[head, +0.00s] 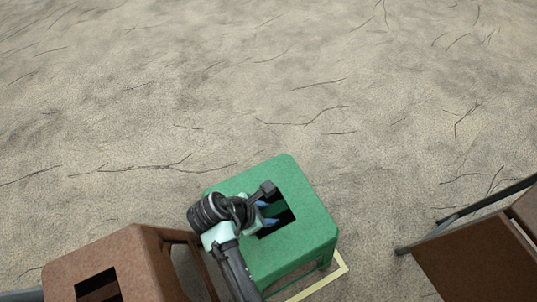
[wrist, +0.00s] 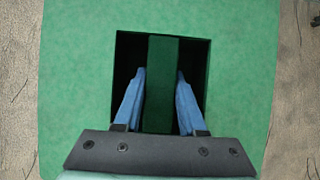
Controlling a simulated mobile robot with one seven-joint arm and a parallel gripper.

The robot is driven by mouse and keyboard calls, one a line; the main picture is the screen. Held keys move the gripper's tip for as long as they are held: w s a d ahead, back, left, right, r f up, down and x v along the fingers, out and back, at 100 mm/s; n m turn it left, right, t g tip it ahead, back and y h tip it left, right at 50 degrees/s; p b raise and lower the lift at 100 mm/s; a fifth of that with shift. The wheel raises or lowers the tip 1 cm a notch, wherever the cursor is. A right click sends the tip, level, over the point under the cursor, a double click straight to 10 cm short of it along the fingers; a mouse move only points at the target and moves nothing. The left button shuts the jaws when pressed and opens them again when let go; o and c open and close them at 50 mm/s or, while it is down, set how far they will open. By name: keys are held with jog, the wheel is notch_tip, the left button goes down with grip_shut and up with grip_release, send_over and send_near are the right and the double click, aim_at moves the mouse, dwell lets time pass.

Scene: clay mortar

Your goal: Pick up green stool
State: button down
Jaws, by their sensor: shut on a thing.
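The green stool (head: 302,236) stands upright at the lower middle of the head view, with a dark rectangular hole in its seat. My gripper (head: 268,214) reaches into that hole from the left. In the wrist view the seat (wrist: 75,80) fills most of the picture. There the two blue fingers of my gripper (wrist: 161,73) lie inside the hole, one on each side of a dark green bar, and are shut on this part of the stool. The fingertips are partly in shadow. I cannot tell whether the stool's feet touch the ground.
A brown stool (head: 140,262) with a similar hole stands close at the left. A brown chair (head: 480,262) with dark rails is at the lower right. A pale yellow line (head: 325,283) marks the ground beside the green stool. The cracked clay ground (head: 250,80) beyond is clear.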

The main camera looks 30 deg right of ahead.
notch_tip(320, 180, up, 18)
jog(key=p, duration=0.8)
jog(key=shift+w+r+p, duration=0.1)
jog(key=shift+r+p, duration=0.05)
jog(key=shift+p, duration=0.15)
notch_tip(320, 180, up, 24)
jog(key=p, duration=3)
jog(key=shift+p, duration=0.3)
